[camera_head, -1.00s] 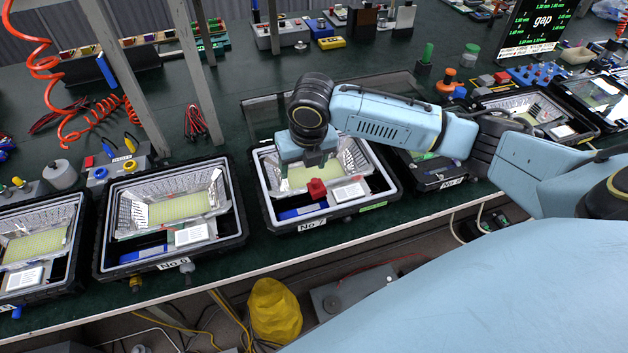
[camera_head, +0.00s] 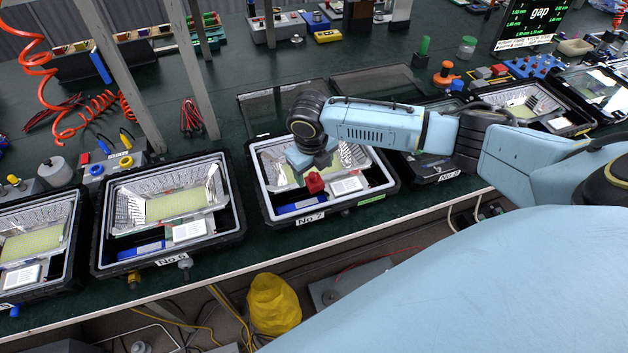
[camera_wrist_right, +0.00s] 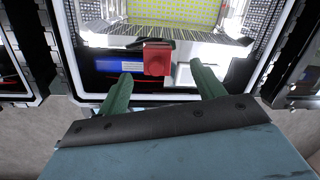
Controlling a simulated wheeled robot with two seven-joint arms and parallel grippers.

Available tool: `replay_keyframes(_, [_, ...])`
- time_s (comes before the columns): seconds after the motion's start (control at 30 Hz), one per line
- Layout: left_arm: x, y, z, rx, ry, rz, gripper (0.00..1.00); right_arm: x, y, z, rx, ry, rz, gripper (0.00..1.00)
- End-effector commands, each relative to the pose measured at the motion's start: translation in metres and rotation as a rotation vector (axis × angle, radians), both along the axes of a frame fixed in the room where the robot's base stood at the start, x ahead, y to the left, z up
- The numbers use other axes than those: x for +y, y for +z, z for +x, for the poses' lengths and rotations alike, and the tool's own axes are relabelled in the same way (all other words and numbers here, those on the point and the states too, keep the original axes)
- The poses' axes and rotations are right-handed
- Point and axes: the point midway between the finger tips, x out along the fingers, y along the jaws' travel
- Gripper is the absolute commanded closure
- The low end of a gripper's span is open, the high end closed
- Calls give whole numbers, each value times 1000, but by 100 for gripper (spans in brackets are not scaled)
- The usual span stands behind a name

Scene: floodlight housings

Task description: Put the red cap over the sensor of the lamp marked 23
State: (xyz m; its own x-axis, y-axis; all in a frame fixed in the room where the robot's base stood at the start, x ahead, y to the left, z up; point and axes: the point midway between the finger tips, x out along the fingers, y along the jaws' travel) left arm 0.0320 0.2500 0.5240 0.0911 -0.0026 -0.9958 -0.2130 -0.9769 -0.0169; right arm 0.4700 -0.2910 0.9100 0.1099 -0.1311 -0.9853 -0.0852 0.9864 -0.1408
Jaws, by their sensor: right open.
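The red cap (camera_head: 315,182) sits at the near side of the lamp housing labelled No 7 (camera_head: 254,186), between a blue strip and a white label. It also shows in the right wrist view (camera_wrist_right: 157,58). My right gripper (camera_head: 311,165) is over this housing, just behind the cap in the head view; its fingertips are hidden there. In the right wrist view its two green fingers (camera_wrist_right: 163,82) are apart, with nothing between them, and the cap shows beyond the gap. No label reading 23 is legible. The sensor cannot be made out. My left gripper is out of view.
A housing labelled No 6 (camera_head: 98,245) stands to the left, with another (camera_head: 68,262) at the picture's left edge. A housing labelled No 8 (camera_head: 430,172) is partly behind my right arm. Metal posts (camera_head: 128,85) rise at the left. Coloured blocks stand at the back right.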

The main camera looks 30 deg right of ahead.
Motion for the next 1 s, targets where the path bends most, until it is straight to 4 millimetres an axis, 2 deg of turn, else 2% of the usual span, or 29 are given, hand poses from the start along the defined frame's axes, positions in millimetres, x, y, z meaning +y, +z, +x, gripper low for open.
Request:
replay_keyframes(0.03, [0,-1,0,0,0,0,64,1,-10,1,4,-1,1,32])
replay_keyframes(0.2, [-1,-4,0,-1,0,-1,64,-1,-33,4,2,0,-1,32])
replay_keyframes(0.53, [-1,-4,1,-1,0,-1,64,-2,-38,5,0,1,0,34])
replay_keyframes(0.9, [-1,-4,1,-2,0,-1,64,-2,-38,5,0,0,0,82])
replay_keyframes(0.97, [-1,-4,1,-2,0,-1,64,-2,-38,5,0,0,0,90])
replay_keyframes(1.0, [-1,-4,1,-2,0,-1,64,-2,-38,5,0,0,0,90])
